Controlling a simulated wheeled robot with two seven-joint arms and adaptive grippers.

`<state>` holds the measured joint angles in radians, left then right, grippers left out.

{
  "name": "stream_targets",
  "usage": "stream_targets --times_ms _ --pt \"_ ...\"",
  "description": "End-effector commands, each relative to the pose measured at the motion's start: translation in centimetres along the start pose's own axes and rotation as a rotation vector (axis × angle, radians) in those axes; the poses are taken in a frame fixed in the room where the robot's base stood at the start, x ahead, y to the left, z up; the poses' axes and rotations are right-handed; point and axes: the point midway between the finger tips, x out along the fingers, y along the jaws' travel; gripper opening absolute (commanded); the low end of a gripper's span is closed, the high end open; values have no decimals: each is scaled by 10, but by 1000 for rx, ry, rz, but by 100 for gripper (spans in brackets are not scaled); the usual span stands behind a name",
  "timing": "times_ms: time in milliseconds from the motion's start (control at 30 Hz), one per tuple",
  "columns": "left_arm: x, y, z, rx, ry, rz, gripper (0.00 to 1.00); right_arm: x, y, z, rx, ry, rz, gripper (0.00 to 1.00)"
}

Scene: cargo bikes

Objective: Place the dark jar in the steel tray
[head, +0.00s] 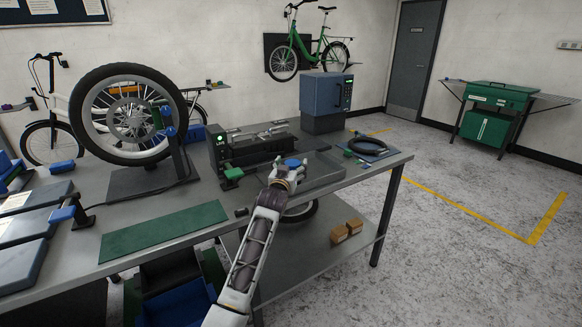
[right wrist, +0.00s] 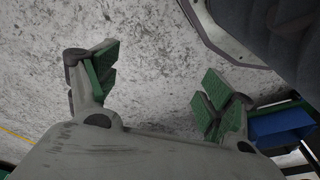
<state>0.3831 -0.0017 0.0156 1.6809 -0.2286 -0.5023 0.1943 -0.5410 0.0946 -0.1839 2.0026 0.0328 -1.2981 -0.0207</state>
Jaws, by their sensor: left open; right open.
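The steel tray (head: 326,172) is a shallow grey tray on the bench, right of the black machine. My left gripper (head: 288,174) is open at the tray's left side. A small round thing with a blue top (head: 291,162) shows just at its fingertips; I cannot tell whether it touches the fingers. I cannot make out for sure which thing is the dark jar; the gripper may hide part of it. My right gripper (right wrist: 158,85) is open and empty in the right wrist view, with green finger pads and grey floor beyond. It is not seen in the head view.
The grey bench (head: 345,178) holds a wheel on a stand (head: 125,115), a green mat (head: 164,231), a black machine (head: 232,147) and a blue-grey cabinet (head: 325,100). A black ring (head: 368,147) lies at the right end. Small boxes (head: 346,231) sit on the lower shelf.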

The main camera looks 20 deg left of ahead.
Motion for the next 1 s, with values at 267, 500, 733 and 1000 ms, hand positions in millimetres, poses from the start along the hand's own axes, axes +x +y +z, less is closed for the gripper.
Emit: stream_targets --times_ms 267,500,733,1000 --pt "0 0 -3 0 1 0 75 0 0 -2 0 3 1 82" --pt "-10 0 -2 0 0 0 75 1 0 -1 0 1 1 82" --pt "-30 0 -2 0 0 0 75 8 1 5 1 -9 3 82" --pt "-55 0 -2 0 -1 0 75 17 3 6 3 -5 7 82"
